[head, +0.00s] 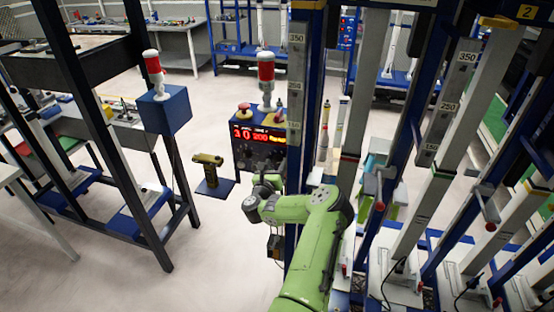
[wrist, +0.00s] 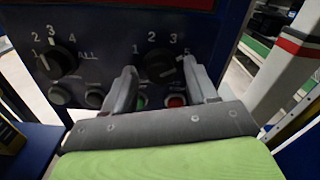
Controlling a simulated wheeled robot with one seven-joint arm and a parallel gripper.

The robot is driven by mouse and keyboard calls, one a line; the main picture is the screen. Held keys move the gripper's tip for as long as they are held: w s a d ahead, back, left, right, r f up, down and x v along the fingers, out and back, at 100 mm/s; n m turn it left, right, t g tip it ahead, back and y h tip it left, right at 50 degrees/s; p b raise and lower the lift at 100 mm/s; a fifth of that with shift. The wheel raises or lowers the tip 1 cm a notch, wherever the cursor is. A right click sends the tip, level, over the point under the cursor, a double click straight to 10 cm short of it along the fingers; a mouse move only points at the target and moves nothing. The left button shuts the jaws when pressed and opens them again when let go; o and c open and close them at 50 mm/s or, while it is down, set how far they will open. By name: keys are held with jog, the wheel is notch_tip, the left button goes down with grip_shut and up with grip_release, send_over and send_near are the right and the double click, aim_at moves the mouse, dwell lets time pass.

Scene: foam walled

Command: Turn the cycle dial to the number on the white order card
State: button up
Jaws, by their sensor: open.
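The blue control box (head: 258,158) with a lit red display (head: 257,134) stands beyond my arm in the head view. In the wrist view its panel carries a left dial (wrist: 62,60), marked 1 to 4 and ALL, and a right dial (wrist: 160,64) with 1, 2, 3 and further marks partly hidden by a finger. Which is the cycle dial I cannot read. My gripper (wrist: 159,72) is open, its fingers on either side of the right dial; contact cannot be told. It also shows in the head view (head: 266,182), small. I cannot make out a white order card.
Below the dials are a green button (wrist: 141,102), a red button (wrist: 176,100) and grey ones. A blue post (head: 305,100) rises close by my arm. A yellow tool (head: 208,170) stands on a blue base to the left. Open floor lies around it.

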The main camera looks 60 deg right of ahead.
jog(key=shift+a+r, duration=0.2)
jog(key=shift+a, duration=0.1)
jog(key=shift+c, duration=0.3)
jog(key=shift+d, duration=0.1)
jog(key=c, duration=1)
